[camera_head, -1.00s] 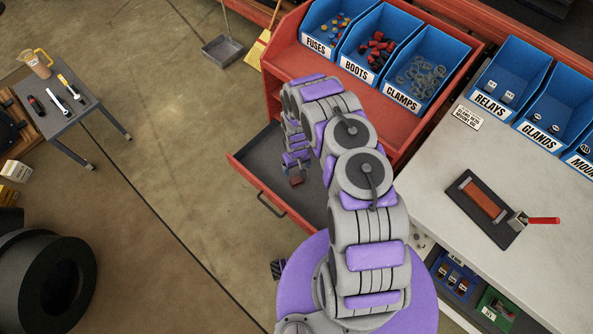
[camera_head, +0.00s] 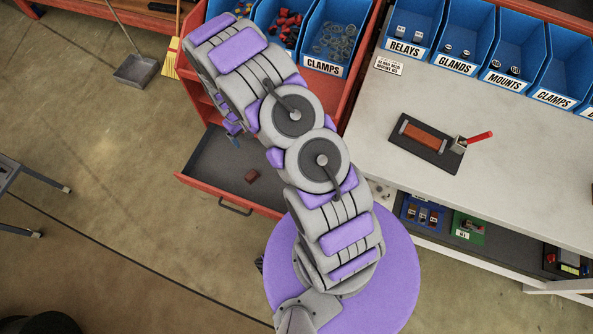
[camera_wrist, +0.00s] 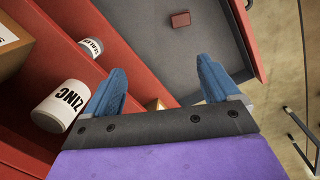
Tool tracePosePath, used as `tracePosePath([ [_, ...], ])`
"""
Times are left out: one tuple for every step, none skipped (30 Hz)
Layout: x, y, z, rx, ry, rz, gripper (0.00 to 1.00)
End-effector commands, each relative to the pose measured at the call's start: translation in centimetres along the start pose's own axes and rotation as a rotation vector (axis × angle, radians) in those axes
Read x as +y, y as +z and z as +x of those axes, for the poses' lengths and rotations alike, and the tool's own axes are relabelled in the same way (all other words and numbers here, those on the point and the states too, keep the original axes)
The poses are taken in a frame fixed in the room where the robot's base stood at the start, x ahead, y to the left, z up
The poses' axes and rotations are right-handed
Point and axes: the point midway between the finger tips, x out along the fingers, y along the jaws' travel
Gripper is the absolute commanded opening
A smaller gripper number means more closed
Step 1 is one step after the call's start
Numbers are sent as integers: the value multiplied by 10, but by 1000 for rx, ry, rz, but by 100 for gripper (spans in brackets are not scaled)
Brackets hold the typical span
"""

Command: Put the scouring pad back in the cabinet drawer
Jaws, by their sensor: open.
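The scouring pad (camera_head: 251,177), a small reddish-brown block, lies on the grey floor of the open cabinet drawer (camera_head: 215,160). It also shows near the top of the wrist view (camera_wrist: 181,20), with the drawer floor (camera_wrist: 205,45) around it. My gripper (camera_wrist: 165,75) has its two blue fingers spread apart with nothing between them, and the pad lies apart from them. In the head view my arm hides most of the gripper; only a bit of it (camera_head: 235,140) shows over the drawer's back left part.
In the wrist view, a ZINC can (camera_wrist: 62,105) and a second can (camera_wrist: 91,47) stand on the red cabinet shelf close to the left finger. Blue bins (camera_head: 335,40) top the cabinet. A black tray (camera_head: 445,157) with a brown block sits on the workbench (camera_head: 375,130).

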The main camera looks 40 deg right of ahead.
Motion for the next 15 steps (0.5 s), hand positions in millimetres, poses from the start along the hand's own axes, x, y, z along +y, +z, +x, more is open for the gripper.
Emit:
tracePosePath([
  [3,0,-18,4,5,7,89],
  [4,3,-26,0,7,11,89],
  [6,6,-37,-4,10,16,89],
  [8,9,-46,-6,11,21,89],
  [9,12,-54,-8,13,25,89],
  [10,15,-65,-11,15,30,89],
  [11,18,-74,-11,16,35,89],
  [12,20,-83,-12,18,39,89],
  [13,25,-93,-16,19,45,89],
  [13,28,-101,-19,19,49,89],
  [14,31,-110,-19,20,53,89],
  [14,36,-120,-20,21,58,89],
  [14,40,-127,-23,21,62,89],
  [14,44,-135,-25,21,66,89],
  [15,49,-146,-27,21,71,89],
])
